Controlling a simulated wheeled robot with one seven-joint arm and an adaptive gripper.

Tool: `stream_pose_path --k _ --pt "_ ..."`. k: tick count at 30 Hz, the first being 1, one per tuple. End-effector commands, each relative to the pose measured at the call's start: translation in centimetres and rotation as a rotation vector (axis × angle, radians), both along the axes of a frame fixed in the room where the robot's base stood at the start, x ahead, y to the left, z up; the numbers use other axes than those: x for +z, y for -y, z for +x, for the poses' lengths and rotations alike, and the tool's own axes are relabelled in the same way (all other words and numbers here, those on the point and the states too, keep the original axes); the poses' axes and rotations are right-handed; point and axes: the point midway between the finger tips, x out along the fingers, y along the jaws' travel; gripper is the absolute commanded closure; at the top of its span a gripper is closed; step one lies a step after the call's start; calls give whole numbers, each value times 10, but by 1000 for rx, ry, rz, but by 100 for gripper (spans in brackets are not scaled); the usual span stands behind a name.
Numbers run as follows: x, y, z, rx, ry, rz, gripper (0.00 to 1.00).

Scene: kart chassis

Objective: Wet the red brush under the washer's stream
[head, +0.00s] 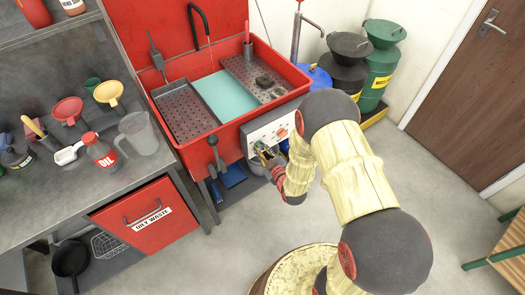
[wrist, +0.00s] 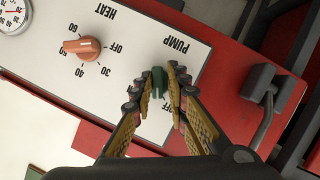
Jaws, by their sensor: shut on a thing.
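The red parts washer (head: 300,78) has a control panel (head: 268,128) on its front. My gripper (head: 264,152) is at the panel, and in the wrist view its fingers (wrist: 166,88) are shut on the dark green pump knob (wrist: 157,80). The knob is partly hidden by the fingers. A black curved spout (head: 196,22) rises at the back of the basin. A thin pale stream (head: 211,58) seems to fall below its tip.
An orange heat knob (wrist: 81,47) is beside the pump knob. A lever (head: 213,147) juts from the washer's front left. A grey bench (head: 85,185) with funnels and bottles stands left. Drums (head: 346,72) stand at the back right.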

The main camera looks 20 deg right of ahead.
Motion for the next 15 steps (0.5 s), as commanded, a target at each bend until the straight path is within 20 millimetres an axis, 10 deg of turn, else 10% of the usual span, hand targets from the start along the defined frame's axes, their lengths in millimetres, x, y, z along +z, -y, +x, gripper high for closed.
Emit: stream_pose_path --k 15 --pt "7 2 6 -5 18 -1 71"
